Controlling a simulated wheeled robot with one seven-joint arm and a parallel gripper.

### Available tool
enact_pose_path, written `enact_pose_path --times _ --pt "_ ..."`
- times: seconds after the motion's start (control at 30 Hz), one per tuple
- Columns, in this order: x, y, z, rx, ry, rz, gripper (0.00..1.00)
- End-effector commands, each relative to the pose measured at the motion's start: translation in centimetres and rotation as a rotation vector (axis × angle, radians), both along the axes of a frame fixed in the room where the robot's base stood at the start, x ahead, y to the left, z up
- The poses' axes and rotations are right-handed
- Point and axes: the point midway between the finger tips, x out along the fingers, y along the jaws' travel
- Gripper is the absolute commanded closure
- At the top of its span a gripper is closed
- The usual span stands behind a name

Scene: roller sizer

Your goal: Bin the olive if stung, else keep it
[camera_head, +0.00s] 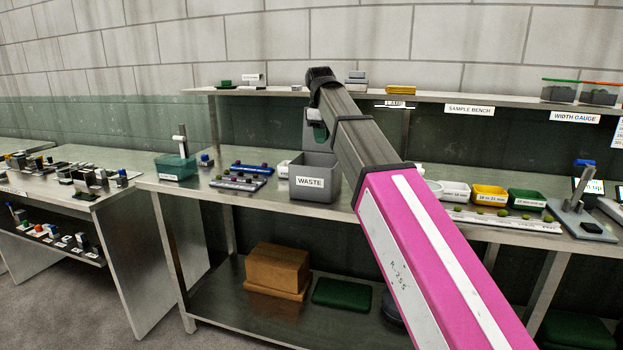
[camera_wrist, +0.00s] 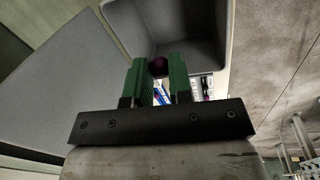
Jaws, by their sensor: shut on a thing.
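My gripper (camera_wrist: 159,63) has green fingers and is shut on a dark purple olive (camera_wrist: 158,66) at its tips. In the wrist view the olive shows against the inside of the grey waste bin (camera_wrist: 180,15). In the head view the bin labelled WASTE (camera_head: 311,195) stands on the bench, and my gripper (camera_head: 318,130) is above it, mostly hidden by my arm. The olive is hidden there. It is too small and dark to tell whether it has a sting mark.
Left of the bin are a blue tray (camera_head: 252,168) and a grey tray (camera_head: 238,183) with olives. To the right are white, yellow (camera_head: 489,195) and green (camera_head: 527,199) containers behind a strip of olives (camera_head: 500,219). A shelf (camera_head: 450,97) runs above the bench.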

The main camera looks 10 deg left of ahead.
Motion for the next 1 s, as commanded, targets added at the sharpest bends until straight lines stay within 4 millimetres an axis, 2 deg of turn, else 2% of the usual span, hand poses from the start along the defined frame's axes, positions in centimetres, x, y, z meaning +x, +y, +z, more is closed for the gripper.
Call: enact_pose_path --times 0.17,0.6,0.97,1.0 --pt "-0.1 0.0 -0.9 0.000 0.000 0.000 0.88" --pt "-0.1 0.0 -5.4 0.001 0.002 0.000 0.88" --pt "0.0 0.0 -5.8 0.001 0.001 0.000 0.88" --pt "0.0 0.0 -5.8 0.001 0.001 0.000 0.67"
